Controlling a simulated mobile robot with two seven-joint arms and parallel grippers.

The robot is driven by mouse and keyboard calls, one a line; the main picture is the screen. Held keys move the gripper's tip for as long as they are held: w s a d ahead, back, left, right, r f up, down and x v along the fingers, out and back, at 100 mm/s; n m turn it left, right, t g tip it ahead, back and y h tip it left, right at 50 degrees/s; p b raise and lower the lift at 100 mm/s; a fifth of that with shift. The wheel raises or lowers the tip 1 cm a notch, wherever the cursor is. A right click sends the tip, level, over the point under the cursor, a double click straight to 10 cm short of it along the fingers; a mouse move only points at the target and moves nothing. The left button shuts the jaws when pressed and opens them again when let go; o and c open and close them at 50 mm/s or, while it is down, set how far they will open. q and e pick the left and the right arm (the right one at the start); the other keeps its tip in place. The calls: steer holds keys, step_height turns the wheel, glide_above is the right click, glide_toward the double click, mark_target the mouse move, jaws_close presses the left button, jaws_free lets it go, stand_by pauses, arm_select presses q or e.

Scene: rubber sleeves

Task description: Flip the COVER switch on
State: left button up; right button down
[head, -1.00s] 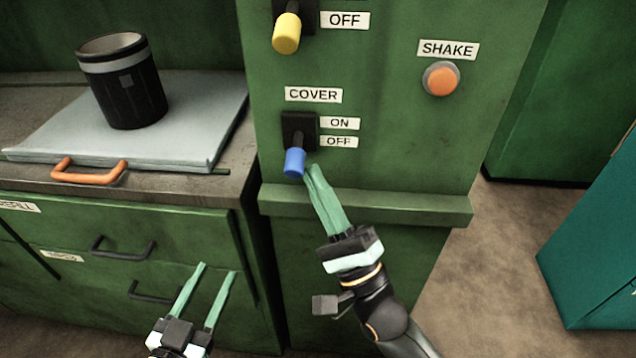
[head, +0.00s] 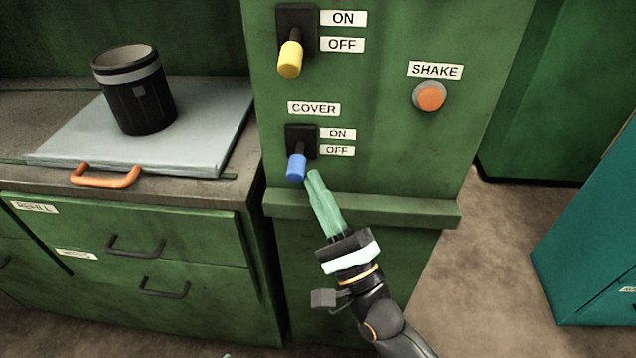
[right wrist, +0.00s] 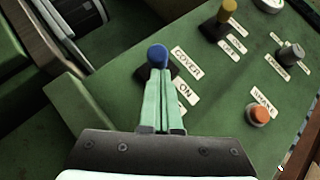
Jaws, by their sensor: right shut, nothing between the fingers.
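The COVER switch (head: 297,167) has a blue-tipped lever on a black base on the green panel. Its lever hangs down, beside the OFF label. The blue tip also shows in the right wrist view (right wrist: 158,56). My right gripper (head: 313,174) is shut with nothing between its green fingers. In the head view its fingertips are just right of and slightly below the blue tip; whether they touch it I cannot tell. In the right wrist view the fingers (right wrist: 163,75) point at the blue tip and partly hide the switch. Only a sliver of green at the bottom edge may be my left gripper.
A yellow switch (head: 290,58) is above, lever down at OFF. An orange SHAKE button (head: 430,96) is to the right. A green ledge (head: 400,212) juts out below the switch. A black bin (head: 134,98) stands on a grey lid (head: 70,143) at left.

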arm_select(q)
step_height(320, 180, up, 6)
steer(key=p, duration=0.7)
steer(key=shift+s+f, duration=0.1)
steer(key=shift+f, duration=0.05)
arm_select(e)
steer(key=s+d+m+g+h, duration=0.1)
steer(key=s+d+m+h, duration=0.1)
steer(key=s, duration=0.5)
steer(key=shift+s+d+f+m+h, duration=0.2)
steer(key=shift+d+m+h, duration=0.1)
steer(key=shift+m+h, duration=0.2)
